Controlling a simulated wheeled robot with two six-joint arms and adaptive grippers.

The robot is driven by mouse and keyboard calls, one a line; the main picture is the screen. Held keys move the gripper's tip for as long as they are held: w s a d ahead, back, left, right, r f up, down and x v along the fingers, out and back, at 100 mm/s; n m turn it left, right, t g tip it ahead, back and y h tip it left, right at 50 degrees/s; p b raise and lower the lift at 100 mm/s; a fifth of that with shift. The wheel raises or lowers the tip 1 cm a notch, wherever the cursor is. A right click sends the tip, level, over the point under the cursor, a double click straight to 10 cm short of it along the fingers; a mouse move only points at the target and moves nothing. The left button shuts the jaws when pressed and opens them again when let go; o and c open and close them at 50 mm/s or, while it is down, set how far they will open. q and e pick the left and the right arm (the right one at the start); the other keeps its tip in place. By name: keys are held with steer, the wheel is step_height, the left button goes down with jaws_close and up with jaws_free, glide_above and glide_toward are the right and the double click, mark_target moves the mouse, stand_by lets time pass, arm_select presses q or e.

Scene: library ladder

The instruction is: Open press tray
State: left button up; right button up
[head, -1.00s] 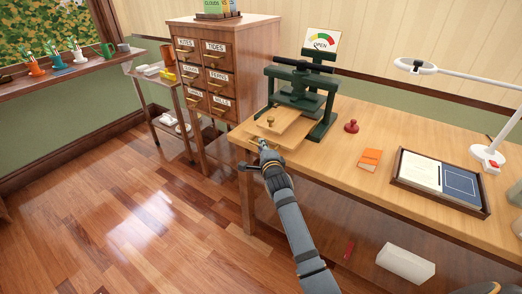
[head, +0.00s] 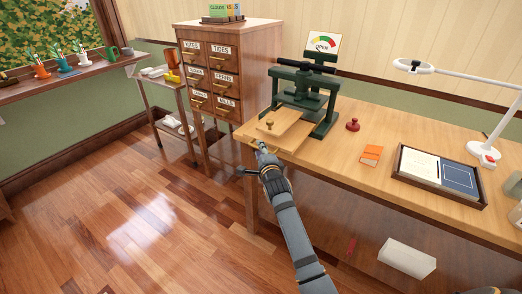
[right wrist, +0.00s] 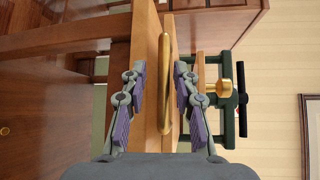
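The green press (head: 308,88) stands on the wooden desk with its wooden tray (head: 284,130) jutting from its front, a brass knob (head: 269,125) on top. My right gripper (head: 262,150) is at the tray's front edge. In the right wrist view, the tray's brass handle (right wrist: 167,60) runs between the purple-padded fingers of the right gripper (right wrist: 160,108). The fingers are apart, with gaps beside the handle, so the gripper is open around it. The brass knob also shows in the right wrist view (right wrist: 222,88). My left gripper is not in view.
A labelled drawer cabinet (head: 228,65) stands left of the desk (head: 335,150). A red stamp (head: 352,125), orange booklet (head: 371,155), framed tray (head: 400,190) and white lamp (head: 484,153) lie to the right.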

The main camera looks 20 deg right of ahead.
steer(key=shift+d, duration=0.1)
steer(key=s+r, duration=0.1)
steer(key=s, duration=0.6)
steer(key=shift+s+a, duration=0.15)
steer(key=shift+a, duration=0.3)
